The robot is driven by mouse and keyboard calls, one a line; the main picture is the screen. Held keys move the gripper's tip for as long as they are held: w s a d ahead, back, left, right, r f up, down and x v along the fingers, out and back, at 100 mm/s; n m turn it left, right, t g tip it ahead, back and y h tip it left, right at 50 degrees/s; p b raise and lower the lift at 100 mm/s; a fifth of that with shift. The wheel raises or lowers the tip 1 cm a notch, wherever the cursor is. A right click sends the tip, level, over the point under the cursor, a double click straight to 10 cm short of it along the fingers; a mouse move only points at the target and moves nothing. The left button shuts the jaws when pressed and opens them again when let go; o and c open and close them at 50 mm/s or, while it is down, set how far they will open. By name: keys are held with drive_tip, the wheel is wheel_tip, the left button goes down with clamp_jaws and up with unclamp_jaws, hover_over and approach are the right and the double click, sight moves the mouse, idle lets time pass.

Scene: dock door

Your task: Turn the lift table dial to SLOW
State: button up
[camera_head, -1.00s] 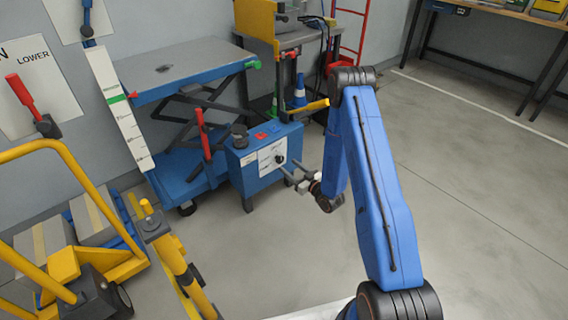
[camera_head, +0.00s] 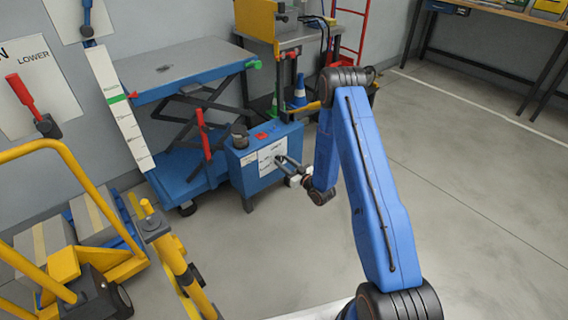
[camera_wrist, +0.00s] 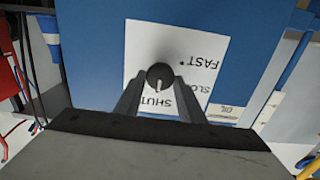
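The lift table dial is a round dark knob (camera_wrist: 160,76) on a white label plate (camera_wrist: 205,45) with FAST, SLOW and SHUT printed on it, upside down in the wrist view. A pale pointer mark on the knob points toward the bottom of that picture, near SHUT. My gripper (camera_wrist: 160,84) is open, with one fingertip on each side of the knob; small gaps seem to show, and contact cannot be told. In the head view my gripper (camera_head: 281,161) is at the front of the blue control box (camera_head: 240,165) and hides the dial.
The blue lift table (camera_head: 185,70) stands behind the box, with a red lever (camera_head: 203,135) beside it. A red button (camera_head: 261,135) and a dark cap (camera_head: 239,136) sit on the box. A yellow cart frame (camera_head: 60,150) stands at left. The floor at right is clear.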

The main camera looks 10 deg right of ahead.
drive_tip(key=shift+n, duration=0.4)
drive_tip(key=n, duration=0.4)
drive_tip(key=shift+a+n, duration=0.1)
drive_tip(key=shift+n, duration=0.3)
drive_tip(key=n, duration=0.6)
drive_tip(key=shift+s+f, duration=0.15)
drive_tip(key=shift+a, duration=0.1)
drive_tip(key=o, duration=1)
drive_tip(key=v, duration=1.7)
drive_tip(key=shift+s, duration=0.2)
